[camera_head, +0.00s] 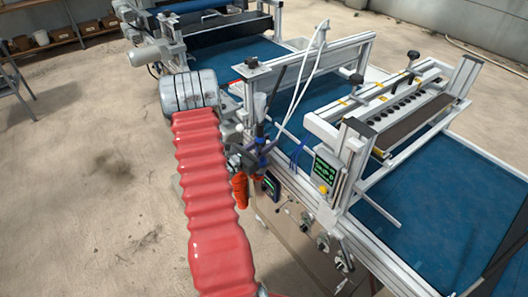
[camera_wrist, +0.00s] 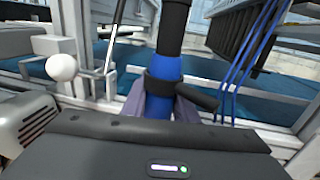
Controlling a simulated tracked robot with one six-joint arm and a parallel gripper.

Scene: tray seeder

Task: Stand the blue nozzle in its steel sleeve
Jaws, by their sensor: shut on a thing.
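The blue nozzle (camera_wrist: 165,68) stands roughly upright in the middle of the wrist view, with a dark upper tube and a black collar with a stub to the right. My gripper (camera_wrist: 160,106) is shut on it, with a purple-grey finger on each side. In the head view the nozzle (camera_head: 260,130) shows small and dark blue above my gripper (camera_head: 257,152), beside the machine's near frame. The nozzle's lower end is hidden behind the gripper body in the wrist view. I cannot make out the steel sleeve in either view.
Blue cords (camera_wrist: 246,62) hang close to the right of the nozzle. A white ball knob (camera_wrist: 61,67) and a thin metal rod (camera_wrist: 108,60) are to the left. A control box (camera_head: 326,170) sits on the machine frame. Open concrete floor (camera_head: 90,190) lies left.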

